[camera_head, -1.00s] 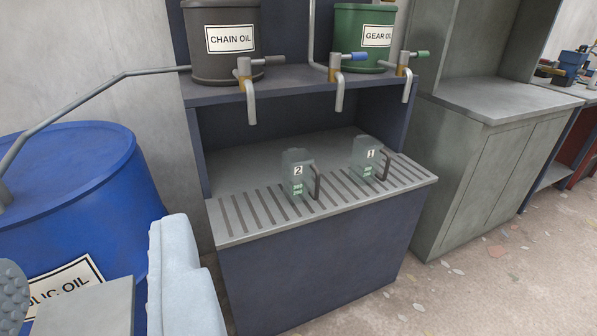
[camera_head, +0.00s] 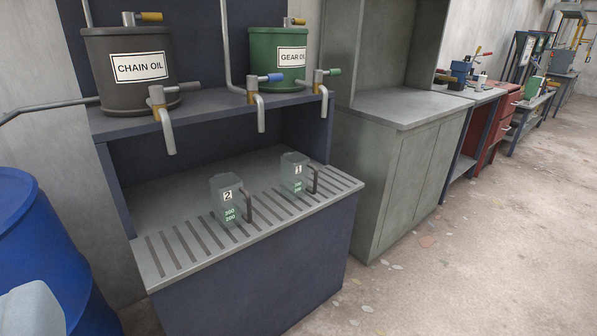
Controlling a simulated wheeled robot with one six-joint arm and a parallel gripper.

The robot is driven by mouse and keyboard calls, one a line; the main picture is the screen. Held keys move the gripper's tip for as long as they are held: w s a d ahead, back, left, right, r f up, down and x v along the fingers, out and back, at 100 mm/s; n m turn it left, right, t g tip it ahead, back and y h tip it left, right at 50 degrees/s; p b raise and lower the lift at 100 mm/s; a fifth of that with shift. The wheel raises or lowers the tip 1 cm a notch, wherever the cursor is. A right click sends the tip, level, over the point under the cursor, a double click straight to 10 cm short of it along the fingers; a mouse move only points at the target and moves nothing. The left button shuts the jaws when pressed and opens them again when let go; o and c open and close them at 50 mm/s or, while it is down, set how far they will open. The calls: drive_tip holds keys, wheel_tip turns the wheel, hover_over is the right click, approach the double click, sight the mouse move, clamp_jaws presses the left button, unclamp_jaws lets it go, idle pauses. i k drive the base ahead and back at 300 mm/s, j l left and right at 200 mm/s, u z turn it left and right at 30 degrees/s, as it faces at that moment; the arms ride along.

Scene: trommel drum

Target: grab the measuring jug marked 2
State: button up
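The measuring jug marked 2 (camera_head: 226,205) stands upright on the slatted drip grate of the dark blue oil bench. It is a grey-green, see-through jug with a white "2" label, green scale marks and a dark handle on its right side. A similar jug marked 1 (camera_head: 292,178) stands to its right and farther back, apart from it. My gripper does not show in this view.
A shelf above the jugs holds the chain oil (camera_head: 128,90) and gear oil (camera_head: 277,72) drums, with bent taps hanging down. A blue drum (camera_head: 40,245) and a pale blue object (camera_head: 32,312) stand at lower left. A grey cabinet (camera_head: 410,190) adjoins right; the floor (camera_head: 480,270) is open at right.

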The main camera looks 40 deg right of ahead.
sight(228, 192)
drive_tip(key=i+l, duration=0.15)
drive_tip(key=l, duration=0.25)
drive_tip(key=i+l, duration=0.15)
drive_tip(key=l, duration=0.25)
drive_tip(key=i+l, duration=0.1)
drive_tip(key=l, duration=0.3)
drive_tip(key=i+l, duration=0.15)
drive_tip(key=l, duration=0.2)
